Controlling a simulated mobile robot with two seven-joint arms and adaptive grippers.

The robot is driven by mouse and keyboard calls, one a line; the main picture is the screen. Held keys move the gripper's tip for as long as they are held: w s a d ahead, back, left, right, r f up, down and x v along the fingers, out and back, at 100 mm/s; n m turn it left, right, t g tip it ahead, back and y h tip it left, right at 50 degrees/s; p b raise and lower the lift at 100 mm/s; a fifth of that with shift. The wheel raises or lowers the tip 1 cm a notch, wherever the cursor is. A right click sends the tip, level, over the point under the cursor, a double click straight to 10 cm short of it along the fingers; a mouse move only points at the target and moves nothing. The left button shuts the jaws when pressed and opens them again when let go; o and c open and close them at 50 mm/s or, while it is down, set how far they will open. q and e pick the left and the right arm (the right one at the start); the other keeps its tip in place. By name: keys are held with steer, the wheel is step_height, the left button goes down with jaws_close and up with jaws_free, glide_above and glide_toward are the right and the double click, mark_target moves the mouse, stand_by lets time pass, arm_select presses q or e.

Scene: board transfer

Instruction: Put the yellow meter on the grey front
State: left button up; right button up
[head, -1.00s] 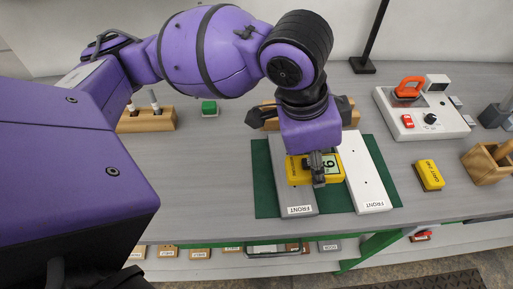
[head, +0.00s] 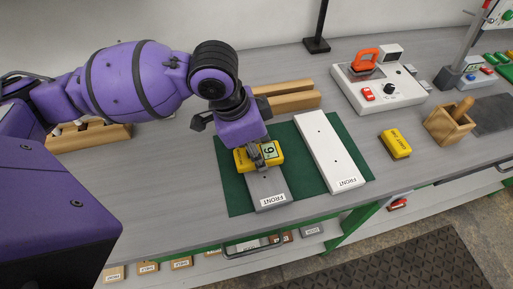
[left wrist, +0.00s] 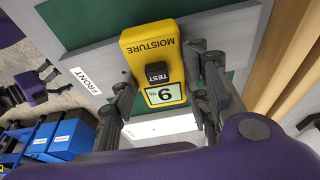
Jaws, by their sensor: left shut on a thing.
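The yellow meter (head: 243,160) has a small display and a black TEST button; it also shows in the left wrist view (left wrist: 150,42). My left gripper (head: 268,155) is shut on the meter, with its fingers on either side of it in the left wrist view (left wrist: 165,90). The meter is over the grey board (head: 268,187) marked FRONT; whether it touches the board I cannot tell. The gripper and meter hide the board's far part. The grey board's label shows beside the meter in the left wrist view.
A white board (head: 328,150) marked FRONT lies to the right on the green mat (head: 300,180). Wooden bars (head: 290,100) lie behind. A second yellow item (head: 395,143), a wooden holder (head: 449,122) and a white switch panel (head: 410,95) stand to the right.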

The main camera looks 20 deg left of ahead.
mark_target(243, 156)
steer(key=shift+w+r, duration=0.15)
arm_select(q)
steer(key=o, duration=1.4)
steer(key=shift+f, duration=0.1)
steer(key=shift+r, duration=0.2)
steer(key=p+v, duration=0.2)
steer(key=v, duration=1)
arm_select(e)
steer(key=shift+w+a+r, duration=0.15)
steer(key=shift+a+r, duration=0.2)
steer(key=shift+r, duration=0.4)
